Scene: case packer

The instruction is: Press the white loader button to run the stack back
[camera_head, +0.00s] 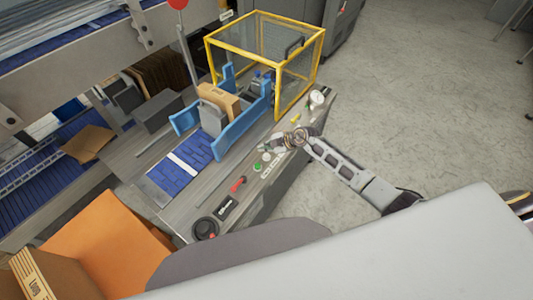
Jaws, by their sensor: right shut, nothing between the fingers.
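The machine's control ledge (242,209) runs along its near right edge and carries several controls. A small pale, whitish button (266,157) sits just beyond a green button (257,167). My right gripper (268,148) is shut and empty, with its tip over the ledge close to the whitish button. I cannot tell whether it touches the button, and the gripper hides part of the ledge there. The stack (159,73) of upright brown cardboard blanks stands in the loader at the upper left. My left gripper is not in view.
A red control (238,184) and a black round knob (205,229) lie nearer along the ledge. A white gauge (317,97) stands beyond my gripper. A yellow-framed guard (265,43) covers the far end. A carton (218,101) sits between blue guides. The floor at right is clear.

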